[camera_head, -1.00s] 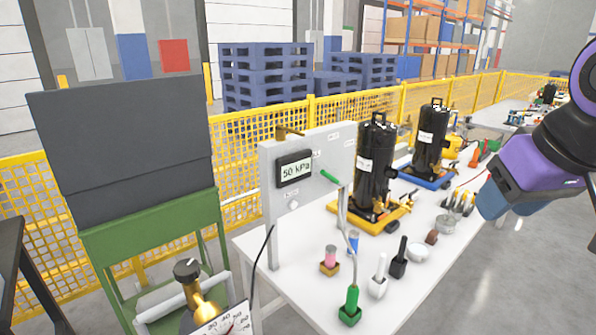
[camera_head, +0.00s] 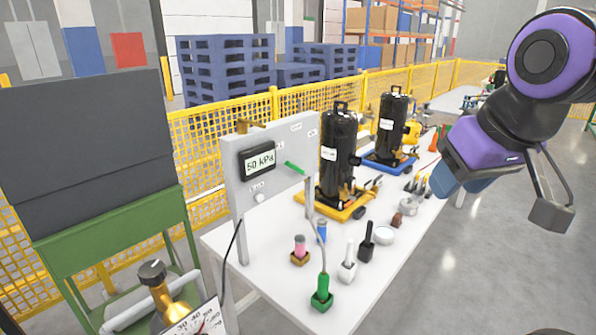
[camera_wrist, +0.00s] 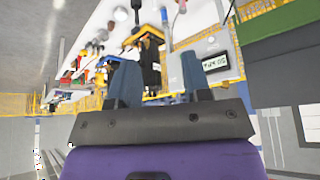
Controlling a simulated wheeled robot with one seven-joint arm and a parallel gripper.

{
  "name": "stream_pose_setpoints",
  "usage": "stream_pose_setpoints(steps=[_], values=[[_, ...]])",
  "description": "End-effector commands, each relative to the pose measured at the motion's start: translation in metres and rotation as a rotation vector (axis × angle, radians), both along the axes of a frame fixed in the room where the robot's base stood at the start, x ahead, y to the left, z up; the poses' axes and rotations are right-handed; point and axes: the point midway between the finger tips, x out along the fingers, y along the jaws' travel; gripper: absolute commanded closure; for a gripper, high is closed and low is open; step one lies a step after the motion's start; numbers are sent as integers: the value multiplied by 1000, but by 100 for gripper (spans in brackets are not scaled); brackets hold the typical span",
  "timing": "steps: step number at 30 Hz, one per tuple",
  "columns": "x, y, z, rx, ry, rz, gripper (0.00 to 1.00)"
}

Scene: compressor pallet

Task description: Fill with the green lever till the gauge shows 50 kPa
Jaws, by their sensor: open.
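The gauge (camera_head: 259,161) is a dark-framed display on a grey upright panel (camera_head: 282,147) and reads 50 kPa. It also shows upside down in the wrist view (camera_wrist: 215,62). The green lever (camera_head: 295,168) sticks out from the panel to the right of and slightly below the gauge, tilted down to the right. My gripper (camera_wrist: 158,78) is open and empty in the wrist view, its two blue fingers apart. In the head view my arm is at the upper right, well away from the lever, over the floor beyond the table's right side.
The white table (camera_head: 290,318) holds a green-based hose tool (camera_head: 321,295), small bottles and two black compressors (camera_head: 338,152). A green stand with a dark board (camera_head: 85,150) is at the left. A yellow mesh fence (camera_head: 215,135) runs behind. The floor at right is clear.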

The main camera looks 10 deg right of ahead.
Motion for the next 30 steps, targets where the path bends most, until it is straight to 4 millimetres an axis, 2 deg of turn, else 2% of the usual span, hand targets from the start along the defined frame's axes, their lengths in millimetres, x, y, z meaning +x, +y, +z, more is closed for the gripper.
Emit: stream_pose_setpoints(steps=[2, 5, 17, 23, 30], values=[[7, 0, 1, -3, -7, 6, 56], [28, 2, 3, -13, -41, 28, 56], [180, 15, 5, -101, -303, 178, 56], [254, 23, -6, -154, -441, 244, 56], [334, 34, -30, -224, -606, 311, 56]])
